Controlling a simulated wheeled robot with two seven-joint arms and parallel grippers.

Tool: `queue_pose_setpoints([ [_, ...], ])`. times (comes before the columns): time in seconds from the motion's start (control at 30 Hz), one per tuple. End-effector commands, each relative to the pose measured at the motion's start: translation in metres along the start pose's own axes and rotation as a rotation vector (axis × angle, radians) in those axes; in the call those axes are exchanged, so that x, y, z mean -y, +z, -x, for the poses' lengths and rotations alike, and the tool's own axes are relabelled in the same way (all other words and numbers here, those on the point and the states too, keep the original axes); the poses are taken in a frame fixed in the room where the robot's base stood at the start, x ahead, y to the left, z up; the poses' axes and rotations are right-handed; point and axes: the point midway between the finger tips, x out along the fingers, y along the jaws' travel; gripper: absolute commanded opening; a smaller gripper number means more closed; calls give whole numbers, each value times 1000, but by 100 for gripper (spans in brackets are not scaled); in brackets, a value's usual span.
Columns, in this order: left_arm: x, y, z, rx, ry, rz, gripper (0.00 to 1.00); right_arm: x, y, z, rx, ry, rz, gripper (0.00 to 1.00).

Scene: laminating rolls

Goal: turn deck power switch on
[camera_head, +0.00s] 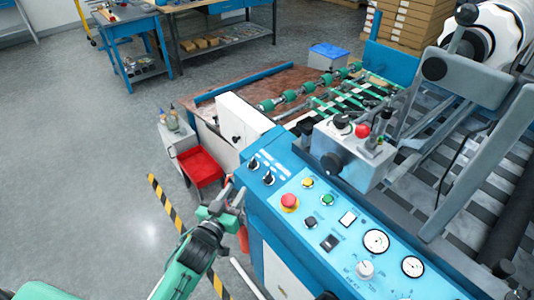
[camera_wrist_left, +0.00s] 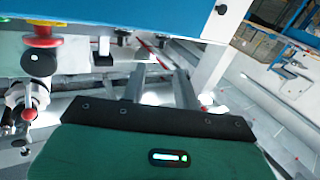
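The blue control panel (camera_head: 290,215) of the laminating machine bears two black rotary switches, a rear one (camera_head: 253,163) and a front one (camera_head: 268,178), at its left end. A black rocker switch (camera_head: 330,242) sits further along. The labels are too small to read, so I cannot tell which is the deck power switch. My left gripper (camera_head: 236,192) is at the panel's left edge, close to the front rotary switch and apart from it. In the left wrist view its two fingers (camera_wrist_left: 162,85) stand apart with nothing between them. My right gripper is not in view.
A red tray (camera_head: 200,167) stands beside the machine. A grey control box (camera_head: 350,150) rises behind the panel.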

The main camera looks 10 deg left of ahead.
Motion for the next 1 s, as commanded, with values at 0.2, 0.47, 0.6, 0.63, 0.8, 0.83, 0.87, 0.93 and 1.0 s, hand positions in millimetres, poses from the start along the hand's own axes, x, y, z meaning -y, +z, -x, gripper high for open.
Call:
queue_pose_setpoints([
  [0.2, 0, -2, -18, -3, 1, 0, 31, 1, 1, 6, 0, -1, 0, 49],
  [0.47, 0, -3, -63, -2, 0, 1, 31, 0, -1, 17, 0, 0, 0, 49],
  [0.6, 0, -3, -88, -1, 1, -2, 31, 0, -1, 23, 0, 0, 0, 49],
  [0.63, 0, -3, -93, -2, 1, -1, 31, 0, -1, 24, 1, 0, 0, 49],
  [0.8, 0, -2, -118, 0, 0, 0, 31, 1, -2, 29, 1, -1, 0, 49],
  [0.83, 0, -2, -122, -1, 0, 0, 31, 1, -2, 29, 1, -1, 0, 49],
  [0.87, 0, -1, -125, 0, 0, -1, 31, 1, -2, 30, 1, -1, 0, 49],
  [0.93, 0, -1, -131, -1, 1, 0, 31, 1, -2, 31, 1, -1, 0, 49],
  [1.0, 0, -1, -134, 0, 1, 0, 31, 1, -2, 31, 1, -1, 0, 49],
])
